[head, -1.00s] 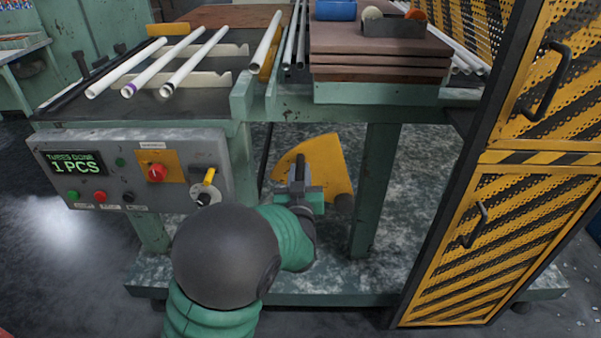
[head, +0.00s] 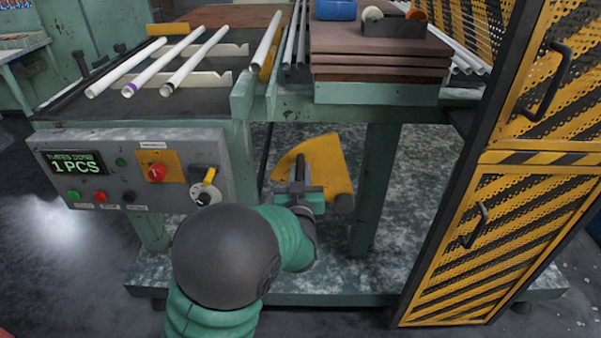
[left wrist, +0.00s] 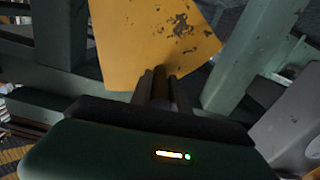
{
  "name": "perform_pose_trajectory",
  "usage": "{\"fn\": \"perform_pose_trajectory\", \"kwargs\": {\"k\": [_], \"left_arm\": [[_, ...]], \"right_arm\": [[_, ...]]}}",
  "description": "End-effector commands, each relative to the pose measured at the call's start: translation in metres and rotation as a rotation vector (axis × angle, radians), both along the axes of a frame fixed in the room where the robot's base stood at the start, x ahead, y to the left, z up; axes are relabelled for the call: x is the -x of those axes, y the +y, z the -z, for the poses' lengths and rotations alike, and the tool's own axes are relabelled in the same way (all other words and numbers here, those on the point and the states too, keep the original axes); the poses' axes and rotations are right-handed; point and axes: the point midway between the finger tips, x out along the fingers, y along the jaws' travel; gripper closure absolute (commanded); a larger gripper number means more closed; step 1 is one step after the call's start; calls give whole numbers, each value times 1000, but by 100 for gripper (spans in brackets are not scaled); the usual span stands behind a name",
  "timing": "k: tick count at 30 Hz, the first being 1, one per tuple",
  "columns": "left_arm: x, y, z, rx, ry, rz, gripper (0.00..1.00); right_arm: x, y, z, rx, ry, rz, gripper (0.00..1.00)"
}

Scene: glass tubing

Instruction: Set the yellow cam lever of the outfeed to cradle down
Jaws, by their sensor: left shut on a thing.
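The yellow cam plate (head: 325,160) of the lever is fan-shaped and hangs under the bench, right of the control box. In the left wrist view the scuffed yellow plate (left wrist: 150,40) fills the top middle. A dark handle bar (head: 300,161) stands in front of the plate. My left gripper (head: 300,188) is shut on this bar, which also shows between the fingers in the left wrist view (left wrist: 160,88). The gripper hides the plate's lower left. My right gripper is not in view.
The grey control box (head: 130,170) has a small yellow-handled switch (head: 209,178) close left of my arm. A green bench leg (head: 375,185) stands right of the plate. A yellow-black striped cabinet (head: 480,240) is farther right. White tubes (head: 195,62) lie on the bench above.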

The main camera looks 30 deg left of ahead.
Motion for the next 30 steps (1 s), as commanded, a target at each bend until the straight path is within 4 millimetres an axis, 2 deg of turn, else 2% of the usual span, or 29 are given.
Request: {"fn": "perform_pose_trajectory", "kwargs": {"k": [5,11,21,30], "left_arm": [[-3,-6,-7,-23,12,4,100],[-12,-20,-22,-101,63,6,100],[-37,-62,-45,-323,200,8,100],[-56,-94,-49,-487,300,7,100]], "right_arm": [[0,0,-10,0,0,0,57],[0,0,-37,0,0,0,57],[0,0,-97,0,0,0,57],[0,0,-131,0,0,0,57]]}}
